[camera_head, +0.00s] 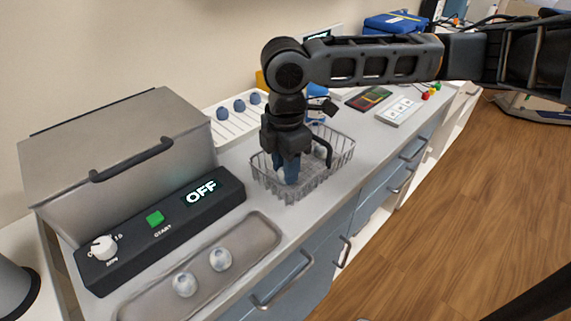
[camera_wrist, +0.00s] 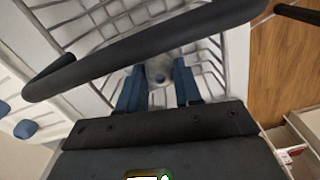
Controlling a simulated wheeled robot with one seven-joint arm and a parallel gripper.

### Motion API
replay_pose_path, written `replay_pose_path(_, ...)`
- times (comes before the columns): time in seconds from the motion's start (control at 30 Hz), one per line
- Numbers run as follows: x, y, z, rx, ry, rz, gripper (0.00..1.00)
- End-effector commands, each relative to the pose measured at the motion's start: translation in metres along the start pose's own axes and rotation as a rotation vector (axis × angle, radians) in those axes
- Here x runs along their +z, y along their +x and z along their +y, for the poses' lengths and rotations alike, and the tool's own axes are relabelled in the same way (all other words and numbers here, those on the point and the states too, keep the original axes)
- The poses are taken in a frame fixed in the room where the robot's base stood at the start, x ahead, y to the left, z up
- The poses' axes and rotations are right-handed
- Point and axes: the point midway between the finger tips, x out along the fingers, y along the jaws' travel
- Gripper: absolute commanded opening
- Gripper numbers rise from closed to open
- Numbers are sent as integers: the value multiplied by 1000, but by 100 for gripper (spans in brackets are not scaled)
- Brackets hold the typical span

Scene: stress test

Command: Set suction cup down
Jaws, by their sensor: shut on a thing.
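My gripper (camera_head: 290,178) points down over the wire basket (camera_head: 342,158), its blue fingertips inside the basket's outline. In the wrist view my gripper (camera_wrist: 158,82) has its two blue fingers on either side of a pale grey, rounded piece with a small dark blue spot (camera_wrist: 159,72), which I take for the suction cup. The fingers are shut on it. In the head view the fingers and basket wall hide it. I cannot tell whether it touches the basket floor. Two similar pale grey round pieces (camera_head: 220,259) lie on the metal tray (camera_head: 262,229).
A grey lidded machine (camera_head: 115,140) with a control panel reading OFF (camera_head: 205,192) stands at left. A white rack (camera_head: 232,126) with several blue round pieces is behind the basket. A white panel (camera_head: 399,111) and blue case (camera_head: 394,23) lie farther back. The counter's drawer front is at right.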

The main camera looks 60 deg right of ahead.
Motion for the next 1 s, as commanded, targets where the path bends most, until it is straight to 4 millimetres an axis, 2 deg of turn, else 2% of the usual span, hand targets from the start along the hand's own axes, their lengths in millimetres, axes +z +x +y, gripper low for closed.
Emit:
replay_pose_path(0.2,0,4,0,0,1,0,1)
replay_pose_path(0.23,0,3,0,0,0,0,37)
replay_pose_path(0.47,0,2,0,0,0,0,59)
replay_pose_path(0.8,0,-3,0,0,0,0,59)
replay_pose_path(1.0,0,-34,0,3,-1,0,59)
